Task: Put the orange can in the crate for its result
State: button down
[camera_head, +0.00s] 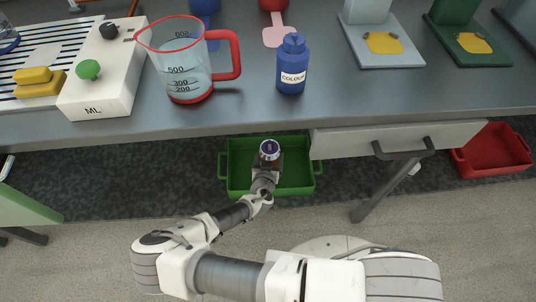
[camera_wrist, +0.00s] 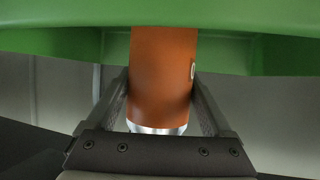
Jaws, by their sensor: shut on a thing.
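The orange can (camera_wrist: 163,75) is between the two fingers of my gripper (camera_wrist: 163,90), which is shut on it. The green crate also shows behind the can in the wrist view (camera_wrist: 60,42). How far the can is above the crate floor I cannot tell.
A red crate (camera_head: 493,151) stands on the floor at the right. The bench (camera_head: 350,101) overhangs the back of the green crate, with a drawer (camera_head: 400,139) to its right. A jug (camera_head: 187,62), blue bottle (camera_head: 292,66) and ML device (camera_head: 104,68) stand on the bench.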

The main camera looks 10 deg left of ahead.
dwell(0.3)
grip_release()
jog(key=shift+s+f, duration=0.1)
jog(key=shift+r, duration=0.25)
jog(key=p+v, duration=0.3)
jog(key=v, duration=0.9)
jog(key=shift+f, duration=0.1)
